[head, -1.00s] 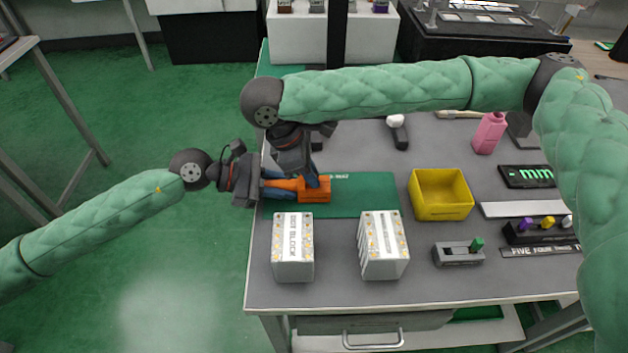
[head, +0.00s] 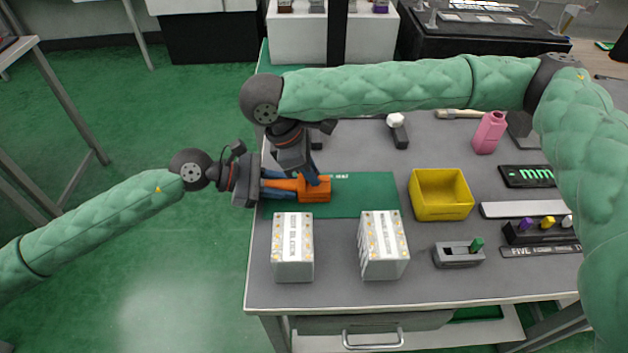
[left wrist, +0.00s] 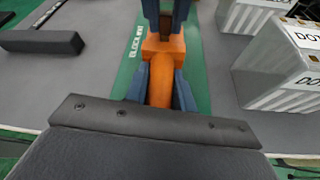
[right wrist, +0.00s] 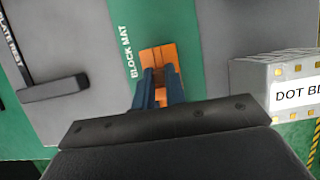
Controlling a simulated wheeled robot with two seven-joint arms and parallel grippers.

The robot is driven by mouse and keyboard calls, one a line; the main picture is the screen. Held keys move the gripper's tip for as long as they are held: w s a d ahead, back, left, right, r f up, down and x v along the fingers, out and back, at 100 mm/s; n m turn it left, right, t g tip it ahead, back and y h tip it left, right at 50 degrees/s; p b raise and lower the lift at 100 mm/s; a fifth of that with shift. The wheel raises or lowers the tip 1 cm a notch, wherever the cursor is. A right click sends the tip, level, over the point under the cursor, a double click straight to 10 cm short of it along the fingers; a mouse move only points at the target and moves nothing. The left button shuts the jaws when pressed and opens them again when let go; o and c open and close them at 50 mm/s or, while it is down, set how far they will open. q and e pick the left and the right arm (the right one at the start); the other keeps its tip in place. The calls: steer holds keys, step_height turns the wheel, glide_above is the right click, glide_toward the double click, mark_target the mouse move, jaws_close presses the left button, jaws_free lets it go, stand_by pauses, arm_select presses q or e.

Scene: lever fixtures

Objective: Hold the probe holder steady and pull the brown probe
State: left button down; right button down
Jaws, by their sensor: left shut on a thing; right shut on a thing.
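The orange probe holder (head: 316,191) lies on the green block mat (head: 365,195), near its left end. My left gripper (head: 281,188) is shut on the holder's rounded handle (left wrist: 161,85), with a blue finger on each side. My right gripper (head: 317,181) comes down from above at the holder's block end. In the left wrist view, its fingers are closed on the brown probe (left wrist: 165,28) at the block. In the right wrist view, a brown part of the probe (right wrist: 160,84) shows between its fingers. The fingers hide most of the probe.
Two pale dot blocks (head: 293,248) (head: 383,246) stand in front of the mat. A yellow bin (head: 441,196) and a grey lever fixture (head: 459,254) are to the right. A pink bottle (head: 489,133) stands farther back. The mat's right part is clear.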

steer(key=shift+r, duration=0.45)
stand_by(0.7)
steer(key=shift+r, duration=1.95)
steer(key=shift+r, duration=0.15)
steer(key=shift+r, duration=0.85)
arm_select(q)
steer(key=c, duration=1.1)
jaws_free()
steer(key=v, duration=1.2)
steer(key=shift+w, duration=0.1)
